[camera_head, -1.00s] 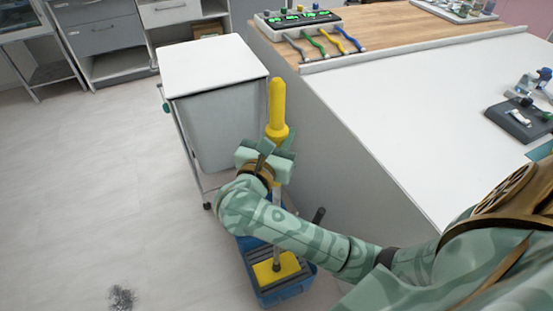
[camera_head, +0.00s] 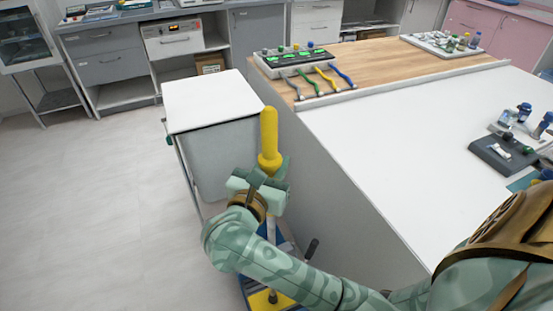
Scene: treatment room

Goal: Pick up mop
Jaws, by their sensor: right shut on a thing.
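The mop (camera_head: 269,140) has a thick yellow handle, a grey pole and a yellow base. It stands nearly upright, with its yellow base (camera_head: 262,300) in the blue bucket (camera_head: 246,287) at the bottom edge of the view. My right gripper (camera_head: 264,180) is shut on the mop just below the yellow grip. My right forearm hides part of the pole and of the bucket. My left gripper is not in view.
A white-topped cart (camera_head: 210,98) stands just behind and left of the mop. A white and wooden counter (camera_head: 420,130) lies close on the right, with a device with coloured cables (camera_head: 297,62) on it. The floor (camera_head: 90,200) at left is clear.

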